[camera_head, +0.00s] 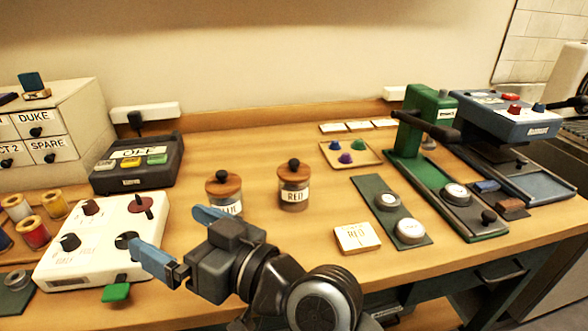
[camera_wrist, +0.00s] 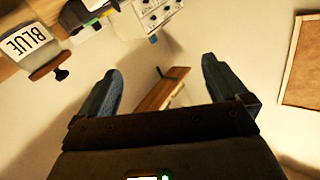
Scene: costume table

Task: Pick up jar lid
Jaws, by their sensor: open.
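Two glass jars with brown wooden lids and dark knobs stand on the table. The RED jar (camera_head: 293,196) has its lid (camera_head: 294,173) on. The BLUE jar (camera_head: 225,206) has its lid (camera_head: 222,185) on, and my gripper partly hides its lower part. My gripper (camera_head: 168,230) is open and empty, in front and to the left of the BLUE jar. In the wrist view my gripper (camera_wrist: 162,66) has nothing between its blue fingers. The BLUE jar's lid (camera_wrist: 50,66) shows there at the upper left, outside the fingers and apart from them.
A white box with knobs (camera_head: 75,268) lies left of my gripper. A small RED card block (camera_head: 357,238) and a green mat (camera_head: 372,188) with round tins lie to the right. A green press (camera_head: 430,115) stands farther right. Table is clear between RED jar and mat.

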